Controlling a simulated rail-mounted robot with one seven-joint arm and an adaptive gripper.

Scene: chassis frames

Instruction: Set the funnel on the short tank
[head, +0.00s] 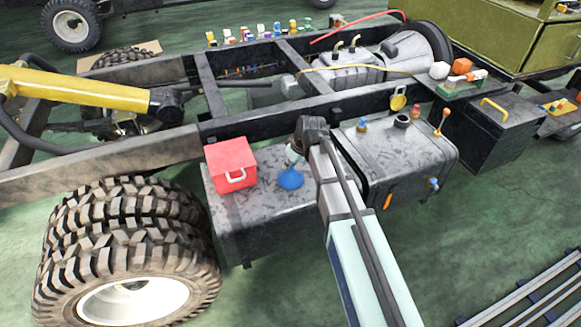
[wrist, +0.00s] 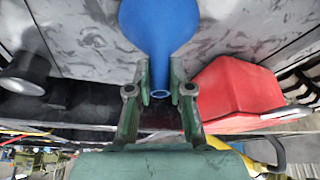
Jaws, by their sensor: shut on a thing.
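The blue funnel (head: 290,180) is at the top of the left grey tank (head: 262,205), with its wide end down. I cannot tell whether it touches the tank or hangs just above it. My gripper (head: 294,154) is above the funnel, shut on its narrow spout. In the wrist view the funnel (wrist: 160,30) fills the top middle, with its open spout between the fingers of my gripper (wrist: 160,88). A second grey tank (head: 390,150) stands to the right, partly hidden behind my arm. I cannot tell which tank is called short.
A red box (head: 231,165) with a white handle sits on the left tank, left of the funnel. The right tank carries a dark filler neck (head: 402,121) and small fittings. The chassis rail (head: 265,122) runs behind both tanks. A big tyre (head: 130,250) stands at the left.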

